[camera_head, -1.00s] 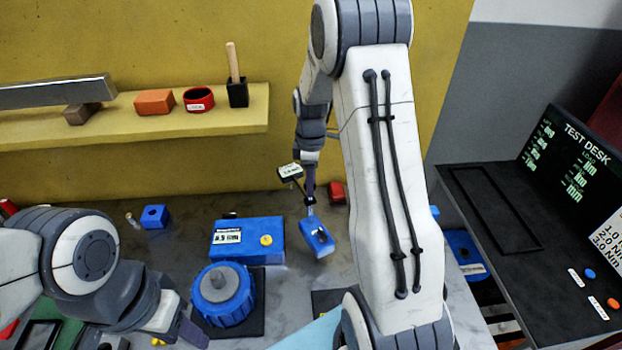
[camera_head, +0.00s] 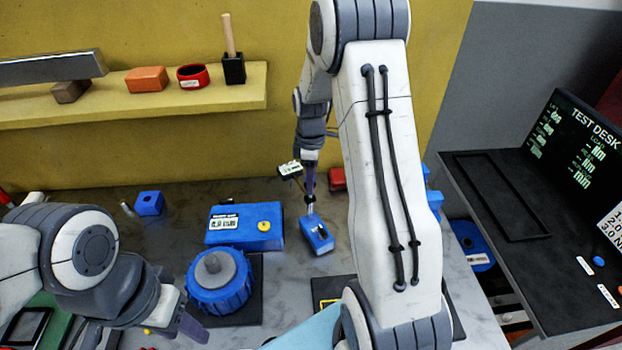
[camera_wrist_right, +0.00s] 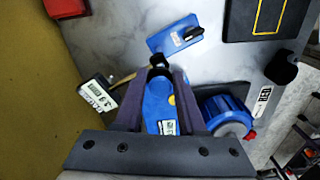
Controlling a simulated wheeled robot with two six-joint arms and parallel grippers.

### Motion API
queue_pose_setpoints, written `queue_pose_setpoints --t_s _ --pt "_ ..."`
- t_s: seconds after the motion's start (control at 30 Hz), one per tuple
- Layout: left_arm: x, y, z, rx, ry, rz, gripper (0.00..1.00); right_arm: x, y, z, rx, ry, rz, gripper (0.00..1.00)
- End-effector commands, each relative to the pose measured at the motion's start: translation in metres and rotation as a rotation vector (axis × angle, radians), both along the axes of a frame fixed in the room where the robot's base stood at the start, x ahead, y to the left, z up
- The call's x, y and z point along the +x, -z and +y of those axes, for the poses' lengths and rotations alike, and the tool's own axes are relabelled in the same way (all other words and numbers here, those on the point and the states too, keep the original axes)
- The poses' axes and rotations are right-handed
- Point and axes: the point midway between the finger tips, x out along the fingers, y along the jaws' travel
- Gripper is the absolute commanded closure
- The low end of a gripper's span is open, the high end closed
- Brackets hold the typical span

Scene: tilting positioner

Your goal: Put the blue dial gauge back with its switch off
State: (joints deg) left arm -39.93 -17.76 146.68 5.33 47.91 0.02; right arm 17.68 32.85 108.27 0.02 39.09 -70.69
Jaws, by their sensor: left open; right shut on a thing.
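The blue dial gauge has a blue block base (camera_head: 317,236), a thin post and a small white readout (camera_head: 290,168) on a side rod. My right gripper (camera_head: 309,185) is shut on its post, above the base. In the right wrist view the base (camera_wrist_right: 172,36) shows a black switch on top, and the readout (camera_wrist_right: 97,92) hangs left of the fingers. I cannot read the switch's setting or tell whether the base touches the table. My left gripper (camera_head: 190,325) is open and empty at the lower left, partly hidden by its arm.
A blue box (camera_head: 235,237) with a yellow button and a round blue fixture (camera_head: 218,281) stand left of the base. A black pad with a yellow outline (camera_head: 325,303) lies in front, partly behind my right arm. A small red block (camera_head: 337,179) sits near the wall.

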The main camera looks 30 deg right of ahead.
Motion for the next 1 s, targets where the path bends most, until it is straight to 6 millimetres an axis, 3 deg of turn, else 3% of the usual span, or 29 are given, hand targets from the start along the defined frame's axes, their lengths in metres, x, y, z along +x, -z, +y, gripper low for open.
queue_pose_setpoints --t_s 0.73,0.77,0.83,0.87,1.0 --pt "0.0 0.007 0.0 0.0 0.0 0.0 0.54 0.001 0.01 0.0 0.0 0.0 -0.002 1.0" --pt "0.0 0.007 0.0 0.0 0.0 0.0 0.54 0.001 0.01 0.0 0.0 0.0 -0.002 0.57" --pt "0.0 0.006 0.0 0.0 0.0 0.0 0.54 0.001 0.009 0.0 0.0 0.0 -0.002 0.3" --pt "0.0 0.006 0.0 0.0 0.0 0.0 0.54 0.001 0.009 0.0 0.0 0.0 -0.002 0.26" --pt "0.0 0.006 0.0 0.0 0.0 0.0 0.54 0.0 0.01 0.0 -0.001 0.0 -0.001 0.26"
